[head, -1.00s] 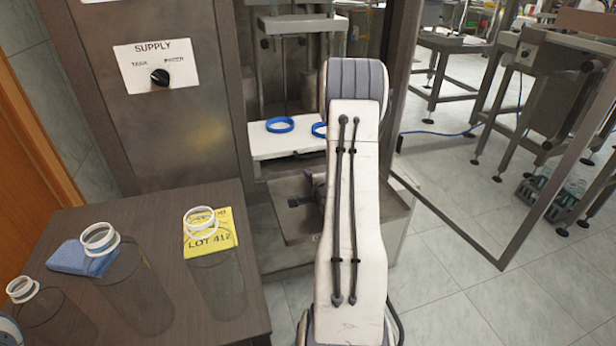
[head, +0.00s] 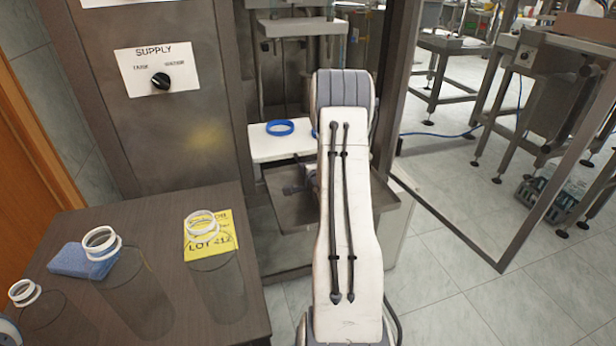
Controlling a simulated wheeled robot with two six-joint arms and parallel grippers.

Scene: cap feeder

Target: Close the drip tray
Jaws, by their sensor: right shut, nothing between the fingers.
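The drip tray (head: 292,214) is a flat grey metal tray low in the machine's opening, below the white shelf (head: 262,146). Its front part sticks out a little toward me, and its right part is hidden behind my right arm. My right gripper (head: 291,189) shows only in part at the left edge of that arm, over the tray area. It is shut and empty. Whether its fingers touch the tray is hard to tell.
A blue ring (head: 280,127) lies on the white shelf. A dark table (head: 75,223) at left holds clear jars with white rims, a blue sponge (head: 78,261) and a yellow label (head: 222,229). The open door frame (head: 470,240) stands at right.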

